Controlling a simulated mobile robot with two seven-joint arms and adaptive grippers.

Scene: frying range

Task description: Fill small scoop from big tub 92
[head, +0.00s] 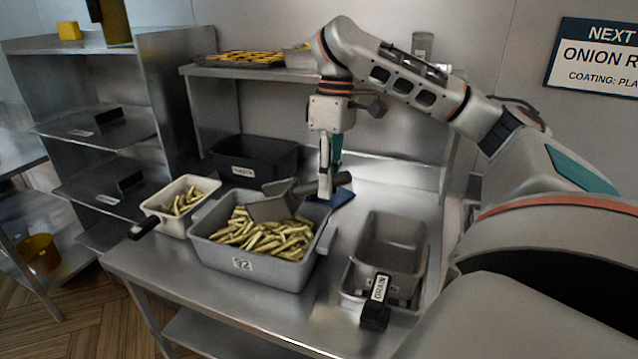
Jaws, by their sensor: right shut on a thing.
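The big tub 92 (213,254) is a grey bin with a "92" label on its front. It stands on the steel counter, filled with yellow-green stick-shaped pieces (262,238). The small scoop (270,209) is grey with a dark handle. Its head is over the back part of the tub, low at the pieces; whether it touches them or holds any is unclear. My right gripper (326,190) is shut on the scoop's handle, just behind the tub's right rear corner. My left gripper is not in view.
A whitish tub (160,212) with a black handle and similar pieces stands left of tub 92. A black bin (253,160) is behind. Grey nested bins (416,262) with a black-handled label stand right. A blue flat thing (343,199) lies beside the gripper. Shelves rise at left.

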